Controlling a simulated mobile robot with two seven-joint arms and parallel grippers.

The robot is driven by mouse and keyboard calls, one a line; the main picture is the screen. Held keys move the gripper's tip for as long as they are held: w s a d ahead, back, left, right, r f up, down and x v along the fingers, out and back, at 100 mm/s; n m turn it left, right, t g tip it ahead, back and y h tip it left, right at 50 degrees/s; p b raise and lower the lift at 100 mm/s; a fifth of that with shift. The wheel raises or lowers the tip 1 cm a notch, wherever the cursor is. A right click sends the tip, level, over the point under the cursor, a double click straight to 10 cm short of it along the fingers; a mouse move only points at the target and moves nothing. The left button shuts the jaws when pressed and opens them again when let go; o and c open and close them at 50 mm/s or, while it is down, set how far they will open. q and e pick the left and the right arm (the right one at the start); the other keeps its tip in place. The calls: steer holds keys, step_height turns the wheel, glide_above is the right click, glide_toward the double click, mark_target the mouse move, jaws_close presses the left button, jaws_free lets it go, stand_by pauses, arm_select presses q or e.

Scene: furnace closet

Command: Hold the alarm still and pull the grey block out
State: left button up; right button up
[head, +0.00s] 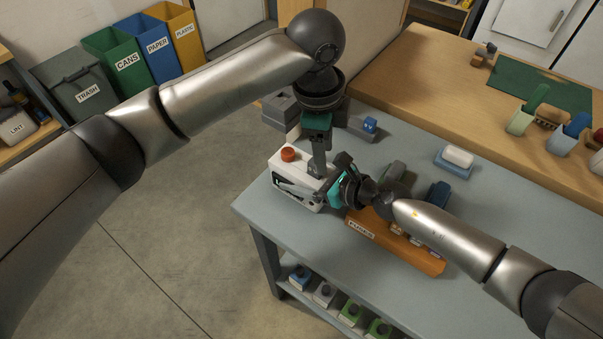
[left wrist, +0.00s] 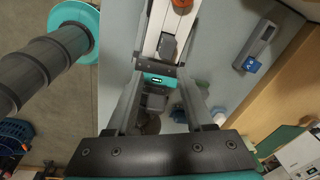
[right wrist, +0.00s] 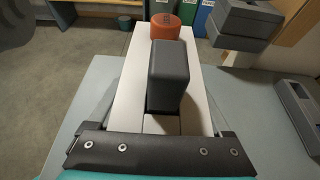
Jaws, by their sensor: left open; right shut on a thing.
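The alarm (head: 295,192) is a white box with a red-orange button (head: 288,154), near the left end of the grey table. My right gripper (head: 322,182) is shut on the alarm, with its fingers along the box's two long sides. In the right wrist view the grey block (right wrist: 170,76) stands upright in the alarm's top, between those fingers and the button. My left gripper (head: 318,168) points down over the alarm and is open. In the left wrist view the grey block (left wrist: 168,47) shows near its fingertips. In the head view my left gripper mostly hides the block.
An orange fuse rack (head: 425,257) lies right of the alarm, partly under my right arm. Grey boxes (head: 281,108) stand behind the alarm. A blue tray with a white piece (head: 458,158) lies farther right. The table's left edge is close to the alarm.

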arm_select(q)
steer(key=m, duration=0.1)
steer(key=w+m, duration=0.1)
steer(key=w+a+r+m+y, duration=0.1)
steer(key=m, duration=0.1)
steer(key=shift+w+g, duration=0.15)
steer(key=shift+g, duration=0.25)
steer(key=shift+f, duration=3.5)
steer(key=shift+c, duration=0.2)
jaws_close()
steer(key=shift+r, duration=0.15)
steer(key=shift+r, duration=1.55)
steer(key=shift+r, duration=2.5)
